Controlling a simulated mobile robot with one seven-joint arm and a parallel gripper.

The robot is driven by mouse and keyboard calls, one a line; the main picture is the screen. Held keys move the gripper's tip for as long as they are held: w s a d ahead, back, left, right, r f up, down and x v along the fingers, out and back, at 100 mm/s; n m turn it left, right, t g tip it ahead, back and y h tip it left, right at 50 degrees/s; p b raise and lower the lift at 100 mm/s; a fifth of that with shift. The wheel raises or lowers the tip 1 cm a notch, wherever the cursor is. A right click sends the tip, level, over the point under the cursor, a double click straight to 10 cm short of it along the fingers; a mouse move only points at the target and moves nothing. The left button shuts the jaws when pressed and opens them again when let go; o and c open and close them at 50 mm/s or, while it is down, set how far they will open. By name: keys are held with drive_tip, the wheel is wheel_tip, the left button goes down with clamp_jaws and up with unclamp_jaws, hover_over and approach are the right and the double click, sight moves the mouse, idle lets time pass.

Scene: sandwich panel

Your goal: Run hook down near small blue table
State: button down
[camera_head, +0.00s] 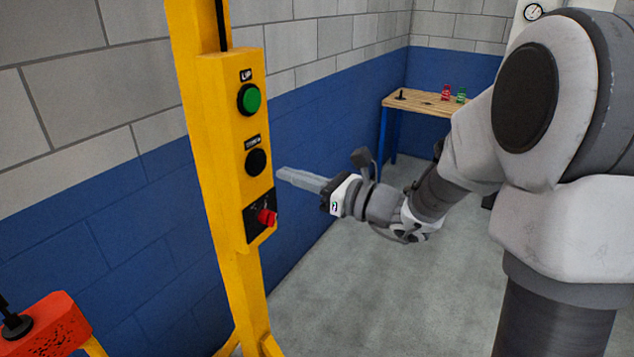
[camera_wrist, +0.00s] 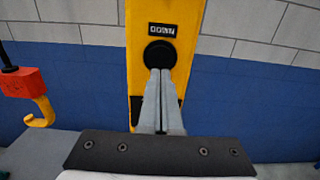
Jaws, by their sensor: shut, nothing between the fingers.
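A yellow control post (camera_head: 233,285) stands left of my gripper (camera_head: 281,175). Its panel carries a green button labelled UP (camera_head: 248,99), a black button (camera_head: 257,162) below it, and a red switch (camera_head: 266,217) lowest. My gripper is shut and empty, its fingers pointing at the black button. In the wrist view the fingertips (camera_wrist: 160,75) reach the lower edge of the black button (camera_wrist: 160,52); I cannot tell whether they touch it. The yellow hook (camera_wrist: 42,115) hangs under a red block (camera_wrist: 22,83) at the left of the wrist view.
A small table with a wooden top (camera_head: 425,107) and blue legs stands at the far wall, with small red and green items on it. A red block (camera_head: 45,325) shows at the lower left. Grey floor (camera_head: 360,290) is clear right of the post.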

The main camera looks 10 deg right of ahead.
sight(260, 165)
drive_tip(key=shift+x, duration=2.3)
drive_tip(key=shift+a, duration=0.1)
